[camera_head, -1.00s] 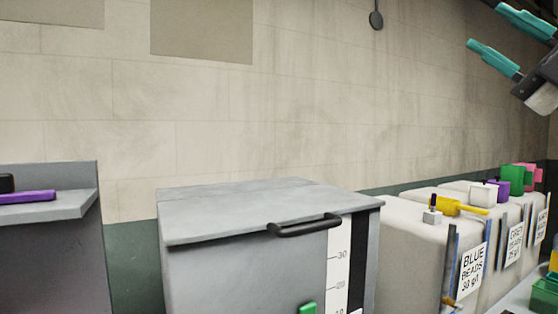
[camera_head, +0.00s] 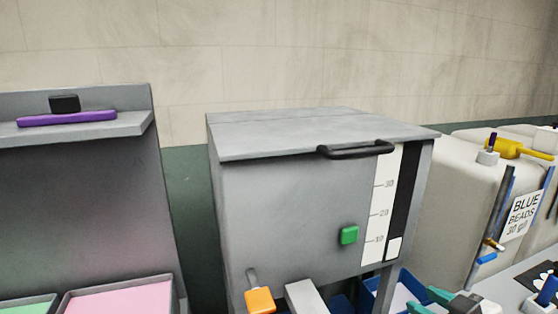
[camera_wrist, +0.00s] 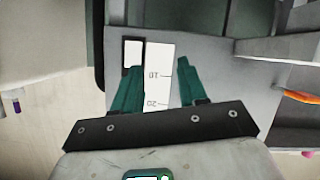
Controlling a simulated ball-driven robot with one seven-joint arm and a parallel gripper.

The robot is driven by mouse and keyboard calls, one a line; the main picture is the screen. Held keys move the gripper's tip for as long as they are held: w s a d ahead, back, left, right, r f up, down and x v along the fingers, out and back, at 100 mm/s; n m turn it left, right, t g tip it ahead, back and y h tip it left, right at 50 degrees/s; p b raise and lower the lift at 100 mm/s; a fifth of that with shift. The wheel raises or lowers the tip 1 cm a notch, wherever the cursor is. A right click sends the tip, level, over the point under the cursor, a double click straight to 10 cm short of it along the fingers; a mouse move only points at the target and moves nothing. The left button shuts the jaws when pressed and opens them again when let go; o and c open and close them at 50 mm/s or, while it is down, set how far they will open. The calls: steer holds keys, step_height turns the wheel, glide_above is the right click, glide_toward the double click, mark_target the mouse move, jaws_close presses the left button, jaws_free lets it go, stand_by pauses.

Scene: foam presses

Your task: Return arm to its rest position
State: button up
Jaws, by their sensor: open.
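My gripper (camera_wrist: 160,85) is open in the wrist view, with its two teal fingers apart and nothing between them. Behind the fingers is the white scale strip (camera_wrist: 160,65) of the grey press, which appears turned over in this view. In the head view my gripper (camera_head: 430,300) shows only in part at the bottom edge, right of the press's lower front. The grey press (camera_head: 280,190) has a closed-looking lid with a black handle (camera_head: 357,151), a green button (camera_head: 349,235) and an orange-ended lever (camera_head: 260,300).
A grey stand (camera_head: 80,200) at left bears a purple bar (camera_head: 66,118) and a black block (camera_head: 64,103) on its shelf. Pink (camera_head: 120,302) and green trays lie below. Pale bead bins (camera_head: 455,190) with a BLUE BEADS label (camera_head: 523,214) stand at right. Blue bins (camera_head: 400,290) sit low.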

steer(key=s+a+f+m+g+h, duration=0.1)
steer(key=s+f+m+g+h, duration=0.45)
steer(key=s+f, duration=1.55)
steer(key=s+f+g+y+b, duration=0.15)
steer(key=s+f+b, duration=0.25)
steer(key=f+b, duration=0.85)
steer(key=s+f+m+g+b, duration=0.1)
steer(key=s+f+g+b, duration=0.2)
steer(key=f+b, duration=0.95)
steer(key=s+f+g+b, duration=0.2)
steer(key=s+f+b, duration=0.2)
steer(key=f+b, duration=0.8)
step_height(320, 180, up, 20)
steer(key=p, duration=2.4)
steer(key=shift+w+d+f, duration=0.2)
steer(key=shift+w+d, duration=0.1)
steer(key=shift+d, duration=0.15)
